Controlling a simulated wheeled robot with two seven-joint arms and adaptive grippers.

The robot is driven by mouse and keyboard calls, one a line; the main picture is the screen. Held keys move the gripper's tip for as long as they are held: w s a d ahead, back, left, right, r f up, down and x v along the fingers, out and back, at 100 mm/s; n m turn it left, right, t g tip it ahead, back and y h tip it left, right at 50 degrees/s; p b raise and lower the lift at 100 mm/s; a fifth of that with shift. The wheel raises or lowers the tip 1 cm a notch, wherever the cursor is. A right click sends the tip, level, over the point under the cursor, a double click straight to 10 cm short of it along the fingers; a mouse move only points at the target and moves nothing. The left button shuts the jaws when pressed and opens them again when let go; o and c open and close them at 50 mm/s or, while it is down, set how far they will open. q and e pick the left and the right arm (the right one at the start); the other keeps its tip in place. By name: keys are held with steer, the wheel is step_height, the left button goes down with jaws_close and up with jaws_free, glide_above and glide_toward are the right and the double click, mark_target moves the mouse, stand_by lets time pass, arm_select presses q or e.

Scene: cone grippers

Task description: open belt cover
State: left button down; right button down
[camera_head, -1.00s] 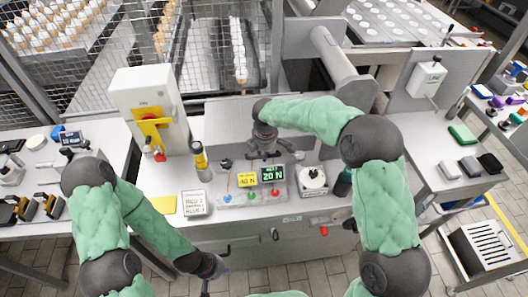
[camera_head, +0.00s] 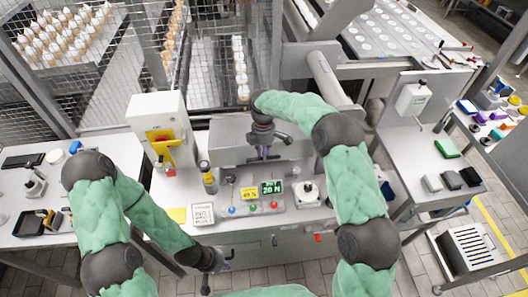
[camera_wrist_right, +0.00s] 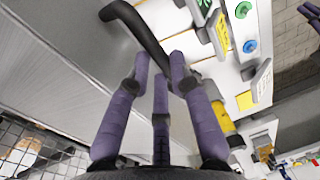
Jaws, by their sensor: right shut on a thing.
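The belt cover (camera_head: 232,146) is a grey metal panel at the back of the worktable, in front of the mesh cage, in the head view. How far it is tilted is hard to tell. My right gripper (camera_head: 264,153) is at its front. In the right wrist view, the purple fingers (camera_wrist_right: 160,72) are shut on a dark curved handle (camera_wrist_right: 138,24) beside a broad grey metal surface. My left gripper (camera_head: 222,270) hangs low in front of the worktable, away from the cover. Whether its fingers are open or shut is unclear.
A control panel with a yellow display (camera_head: 249,193), a green display (camera_head: 271,188) and coloured buttons lies in front of the cover. A yellow-and-black bottle (camera_head: 208,180) and white switch box (camera_head: 157,120) stand left.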

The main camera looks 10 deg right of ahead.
steer(key=w+r+p, duration=0.4)
steer(key=r+p, duration=0.3)
steer(key=r, duration=0.2)
steer(key=shift+g, duration=0.4)
steer(key=shift+d, duration=0.1)
